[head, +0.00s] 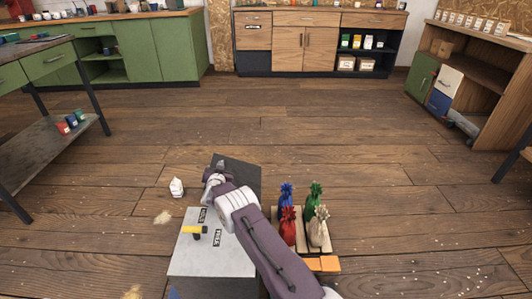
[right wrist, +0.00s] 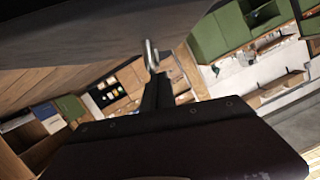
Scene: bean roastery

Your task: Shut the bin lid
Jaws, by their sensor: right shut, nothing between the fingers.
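The bin is a box on the floor with a pale grey top (head: 200,262) carrying small dark labels and a yellow-handled tool. A dark grey panel (head: 243,177), which looks like its lid, shows at the far end; my arm partly covers it, and its exact tilt is hard to tell. My right gripper (head: 209,188) is shut and empty at the left side of this panel; I cannot tell whether they touch. In the right wrist view, a broad dark surface (right wrist: 90,45) fills the upper left, close to the gripper (right wrist: 152,60). My left gripper is out of view.
A tray of blue, green, red and beige bags (head: 288,228) stands right of my arm. A small white bag (head: 177,187) is on the floor left of the bin. A metal-legged table (head: 50,145) stands at left. The floor beyond is open.

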